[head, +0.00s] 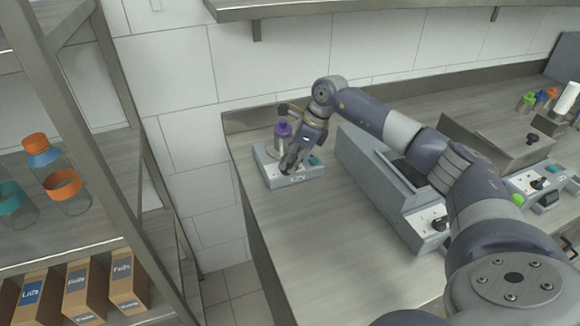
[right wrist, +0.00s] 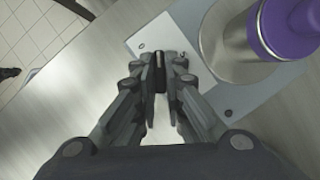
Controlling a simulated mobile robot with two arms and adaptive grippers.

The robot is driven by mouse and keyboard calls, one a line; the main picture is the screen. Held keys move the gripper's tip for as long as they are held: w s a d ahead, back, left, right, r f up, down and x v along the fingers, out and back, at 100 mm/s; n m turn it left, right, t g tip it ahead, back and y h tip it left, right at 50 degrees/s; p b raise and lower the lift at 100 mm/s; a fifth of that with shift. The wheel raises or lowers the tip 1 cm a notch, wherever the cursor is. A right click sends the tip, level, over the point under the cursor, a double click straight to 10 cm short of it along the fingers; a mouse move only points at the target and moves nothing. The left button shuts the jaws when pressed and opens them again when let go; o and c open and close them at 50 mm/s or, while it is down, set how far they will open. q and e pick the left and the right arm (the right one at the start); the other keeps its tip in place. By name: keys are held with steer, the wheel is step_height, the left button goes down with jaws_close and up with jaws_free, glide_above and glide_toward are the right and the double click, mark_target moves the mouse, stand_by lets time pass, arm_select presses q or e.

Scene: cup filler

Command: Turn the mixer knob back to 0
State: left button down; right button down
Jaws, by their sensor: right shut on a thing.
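The mixer (head: 300,179) is a low light-grey box with a teal button, near the left end of the counter. A bottle with a purple lid (head: 283,130) stands on its round metal plate. My right gripper (head: 288,166) reaches down to the front of the mixer. In the right wrist view, the gripper (right wrist: 160,66) is shut on the dark mixer knob (right wrist: 159,58), pinching it between the fingertips. The fingers hide most of the knob and its scale, so its setting cannot be read. My left gripper is not in view.
A larger grey machine (head: 428,219) with its own knob stands right of the mixer. Small colored bottles (head: 526,101) stand at the back right. The counter in front of the mixer is clear.

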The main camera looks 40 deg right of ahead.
steer(key=n, duration=0.2)
steer(key=n+g+b, duration=0.1)
steer(key=shift+w+d+n+y, duration=0.1)
steer(key=shift+w+n+y, duration=0.2)
steer(key=shift+y, duration=0.1)
steer(key=shift+n+g+b, duration=0.5)
steer(key=shift+n+g, duration=0.1)
steer(key=shift+n, duration=0.9)
steer(key=shift+d+r, duration=0.1)
steer(key=c, duration=1.7)
jaws_free()
steer(key=v, duration=1.2)
steer(key=shift+w+d, duration=0.1)
steer(key=shift+d, duration=0.1)
